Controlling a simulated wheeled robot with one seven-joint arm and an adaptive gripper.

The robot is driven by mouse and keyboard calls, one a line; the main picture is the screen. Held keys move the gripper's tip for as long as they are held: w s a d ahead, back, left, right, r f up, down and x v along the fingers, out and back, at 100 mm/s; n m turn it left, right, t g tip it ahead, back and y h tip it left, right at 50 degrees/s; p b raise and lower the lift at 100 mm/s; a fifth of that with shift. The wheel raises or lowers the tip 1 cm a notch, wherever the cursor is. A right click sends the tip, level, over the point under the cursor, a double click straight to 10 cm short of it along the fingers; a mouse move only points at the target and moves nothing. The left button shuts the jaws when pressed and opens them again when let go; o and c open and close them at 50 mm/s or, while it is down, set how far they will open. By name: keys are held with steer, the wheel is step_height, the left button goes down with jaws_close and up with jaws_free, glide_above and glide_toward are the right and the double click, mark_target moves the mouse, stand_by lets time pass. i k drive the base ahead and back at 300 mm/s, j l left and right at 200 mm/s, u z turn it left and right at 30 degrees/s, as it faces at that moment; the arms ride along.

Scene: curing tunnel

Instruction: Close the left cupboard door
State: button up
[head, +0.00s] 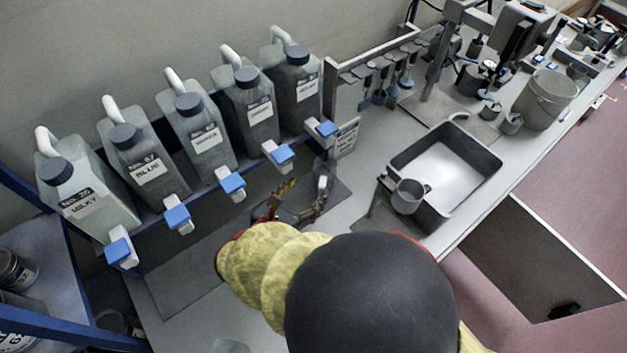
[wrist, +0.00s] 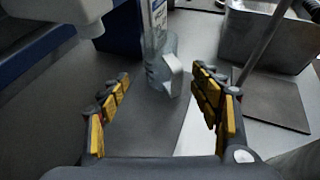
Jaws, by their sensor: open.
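A dark grey panel (head: 535,255) with a pale edge juts out over the floor below the worktop's front edge, at the lower right of the head view. It looks like a cupboard door standing open, with a black handle (head: 564,310) near its outer end. Whether it is the left one I cannot tell. My gripper (head: 293,202) is over the worktop, well to the left of the door. In the wrist view my gripper (wrist: 163,92) is open with nothing between its yellow-padded fingers. A clear jug (wrist: 160,62) stands just beyond the fingertips. The door is not in the wrist view.
A bucket (head: 545,98) stands farther right. Reddish floor (head: 590,190) lies beyond the worktop.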

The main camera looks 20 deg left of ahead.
mark_target(545, 277)
steer(key=k+l, duration=0.25)
steer(key=k, duration=0.2)
steer(key=k+l, duration=0.2)
steer(key=k, duration=0.3)
